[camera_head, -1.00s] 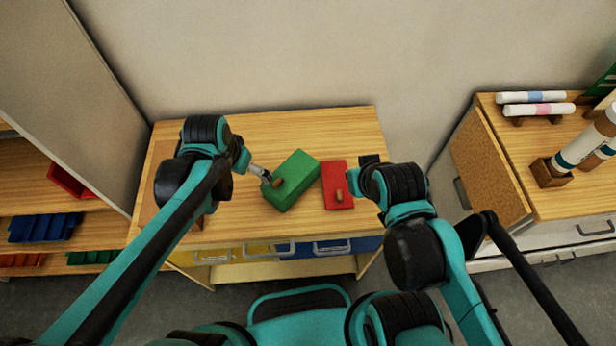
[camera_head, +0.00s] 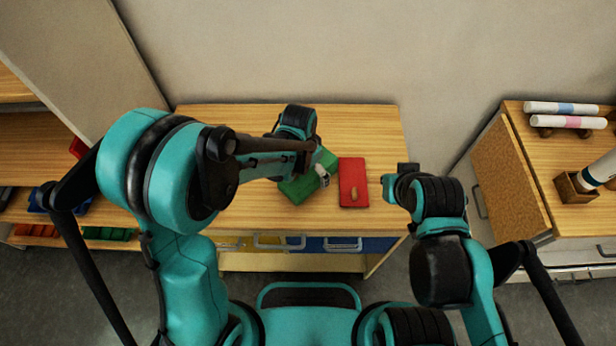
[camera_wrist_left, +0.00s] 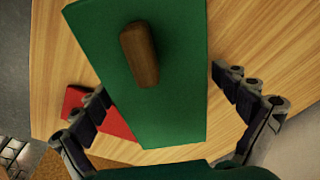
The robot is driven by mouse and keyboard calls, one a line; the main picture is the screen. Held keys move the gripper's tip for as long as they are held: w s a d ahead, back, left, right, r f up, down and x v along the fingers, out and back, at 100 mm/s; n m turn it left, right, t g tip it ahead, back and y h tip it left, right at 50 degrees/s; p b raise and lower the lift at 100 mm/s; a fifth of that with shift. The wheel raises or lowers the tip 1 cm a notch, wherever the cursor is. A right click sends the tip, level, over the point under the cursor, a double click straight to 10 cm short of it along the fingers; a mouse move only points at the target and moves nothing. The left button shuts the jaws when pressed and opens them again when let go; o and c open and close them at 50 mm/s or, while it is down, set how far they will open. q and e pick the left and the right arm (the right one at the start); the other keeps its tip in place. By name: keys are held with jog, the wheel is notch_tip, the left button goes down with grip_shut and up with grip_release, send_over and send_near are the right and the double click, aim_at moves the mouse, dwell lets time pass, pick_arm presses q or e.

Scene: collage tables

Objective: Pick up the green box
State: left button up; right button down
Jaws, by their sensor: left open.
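The green box (camera_head: 300,190) sits on the wooden tabletop, partly hidden by my left arm in the head view. In the left wrist view the green box (camera_wrist_left: 180,60) fills the middle, with a wooden knob (camera_wrist_left: 139,53) on its top. My left gripper (camera_wrist_left: 163,84) is open, with one finger on each side of the box and gaps to its sides. In the head view a grey finger of the left gripper (camera_head: 321,173) shows over the box. My right gripper (camera_head: 392,182) is right of the table's boxes, its fingers not clear.
A red box (camera_head: 353,176) with a wooden knob lies just right of the green one. The wooden table (camera_head: 240,115) has drawers below its front edge. A cabinet with white rolls (camera_head: 562,107) stands at right, shelves (camera_head: 35,150) at left.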

pick_arm(q)
jog(key=shift+w+d+f, duration=0.1)
jog(key=shift+f, duration=0.5)
jog(key=c, duration=1.3)
jog(key=shift+r, duration=0.2)
